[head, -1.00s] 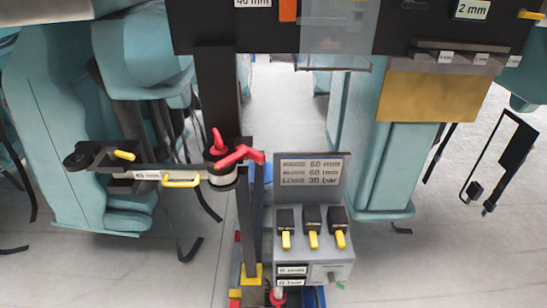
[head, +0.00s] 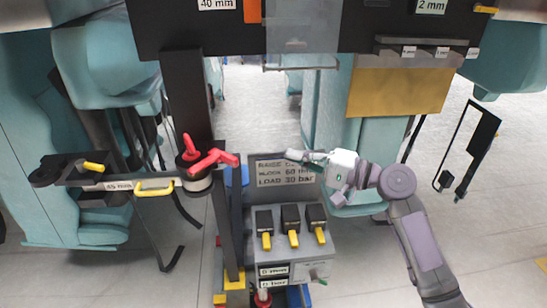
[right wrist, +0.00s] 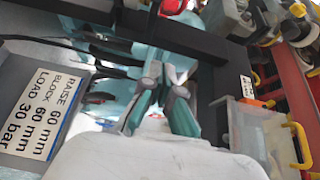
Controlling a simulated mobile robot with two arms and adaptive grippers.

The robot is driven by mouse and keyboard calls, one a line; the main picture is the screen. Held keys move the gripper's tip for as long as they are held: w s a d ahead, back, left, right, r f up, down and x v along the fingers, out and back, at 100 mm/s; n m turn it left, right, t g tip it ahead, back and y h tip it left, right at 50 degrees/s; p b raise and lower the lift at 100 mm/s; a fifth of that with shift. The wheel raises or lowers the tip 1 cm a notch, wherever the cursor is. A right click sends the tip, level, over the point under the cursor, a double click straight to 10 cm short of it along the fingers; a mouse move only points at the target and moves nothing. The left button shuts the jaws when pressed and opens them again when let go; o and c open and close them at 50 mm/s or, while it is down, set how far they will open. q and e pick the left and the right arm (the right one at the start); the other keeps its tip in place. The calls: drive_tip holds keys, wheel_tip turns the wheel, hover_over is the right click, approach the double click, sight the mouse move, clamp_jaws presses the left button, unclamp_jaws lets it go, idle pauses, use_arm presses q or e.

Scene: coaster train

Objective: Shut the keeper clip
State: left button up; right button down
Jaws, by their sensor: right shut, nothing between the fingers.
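I cannot tell for sure which part is the keeper clip. A red bent lever (head: 214,161) with a red upright knob (head: 189,146) sits on the round pivot of the grey swing arm (head: 115,183), against the dark post; it may be the clip. My right gripper (head: 300,155) is to the right of the red lever and clearly apart from it, in front of the grey display panel. In the right wrist view its fingers (right wrist: 160,98) are together and empty. My left gripper is not in view.
A control box (head: 290,245) with several yellow-tipped switches stands below my right gripper. The swing arm carries a yellow handle (head: 154,188) on the left. A dark beam (head: 240,40) with a clear flap crosses overhead. A clear bin (right wrist: 255,140) shows in the right wrist view.

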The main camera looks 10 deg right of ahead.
drive_tip(key=w+a+p, duration=0.1)
drive_tip(key=a+p, duration=0.3)
drive_tip(key=a, duration=0.6)
drive_tip(key=shift+w+a, duration=0.25)
drive_tip(key=shift+a, duration=0.1)
